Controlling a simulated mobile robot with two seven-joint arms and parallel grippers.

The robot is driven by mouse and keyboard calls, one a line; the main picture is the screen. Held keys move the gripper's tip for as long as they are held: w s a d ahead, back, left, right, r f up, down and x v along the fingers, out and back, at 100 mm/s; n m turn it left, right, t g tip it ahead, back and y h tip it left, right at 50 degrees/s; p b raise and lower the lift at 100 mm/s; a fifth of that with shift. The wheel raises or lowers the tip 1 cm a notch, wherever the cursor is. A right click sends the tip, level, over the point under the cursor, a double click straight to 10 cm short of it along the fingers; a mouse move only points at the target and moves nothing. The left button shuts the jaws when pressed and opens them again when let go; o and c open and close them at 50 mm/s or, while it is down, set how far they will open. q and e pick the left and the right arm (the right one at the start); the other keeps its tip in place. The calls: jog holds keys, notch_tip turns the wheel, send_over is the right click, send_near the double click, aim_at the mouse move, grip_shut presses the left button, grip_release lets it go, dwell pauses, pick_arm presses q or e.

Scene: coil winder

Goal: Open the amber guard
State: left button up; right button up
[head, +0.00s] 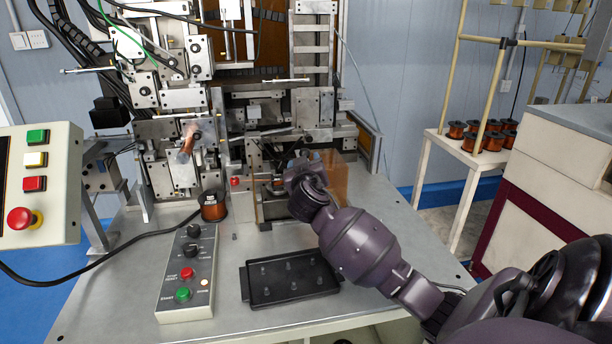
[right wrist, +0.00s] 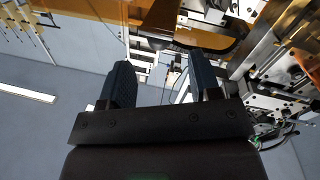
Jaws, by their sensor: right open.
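The amber guard (head: 335,178) is a translucent orange-brown panel at the right front of the winding machine, partly hidden behind my right gripper and wrist. My right gripper (head: 296,163) is at the guard's left side, with its fingers hard to make out in the head view. In the right wrist view my right gripper (right wrist: 163,75) is open, with two dark fingers apart and nothing held between them. Amber material (right wrist: 95,8) runs along the top of that view, beyond the fingertips. I cannot tell whether a finger touches the guard. My left gripper is not in view.
The metal winding machine (head: 190,100) stands behind. A copper wire spool (head: 213,206), a button box (head: 188,270) and a black tray with pegs (head: 290,278) are on the table. A control panel (head: 38,185) is at the left.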

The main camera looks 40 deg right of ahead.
jog(key=v, duration=0.5)
jog(key=shift+s+a, duration=0.2)
jog(key=shift+s, duration=0.1)
dwell(0.4)
